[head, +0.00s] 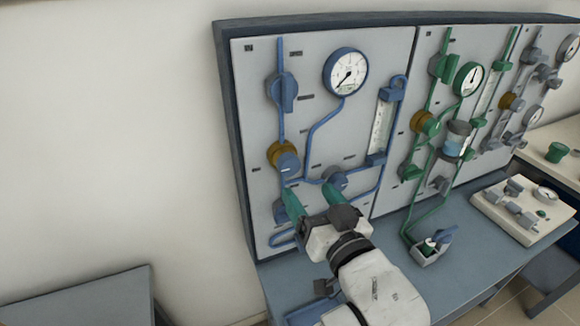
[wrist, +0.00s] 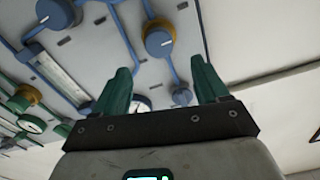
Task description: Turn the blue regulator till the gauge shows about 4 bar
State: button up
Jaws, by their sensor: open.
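The blue regulator (head: 288,163), a blue knob with a brass collar, sits on the left panel; it also shows in the wrist view (wrist: 158,40). The blue-rimmed gauge (head: 345,70) is above and right of it. Its needle points to the lower left; the numbers are too small to read. In the wrist view the gauge (wrist: 141,103) is partly hidden behind a finger. My gripper (head: 315,195) is open and empty, its green fingers in front of the panel below and right of the regulator. In the wrist view the fingertips (wrist: 161,64) stand apart, with nothing between them.
A blue knob (head: 335,176) is close beside my right finger. Another blue handle (head: 283,92) is higher on the panel. A blue-capped flowmeter (head: 381,125) stands to the right, then a green-piped panel (head: 440,140). The wall at left is bare.

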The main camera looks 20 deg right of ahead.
aim_at(291, 168)
jog(key=w+p, duration=0.1)
jog(key=w, duration=0.9)
jog(key=shift+p, duration=0.35)
jog(key=shift+f, duration=0.1)
jog(key=c, duration=1.1)
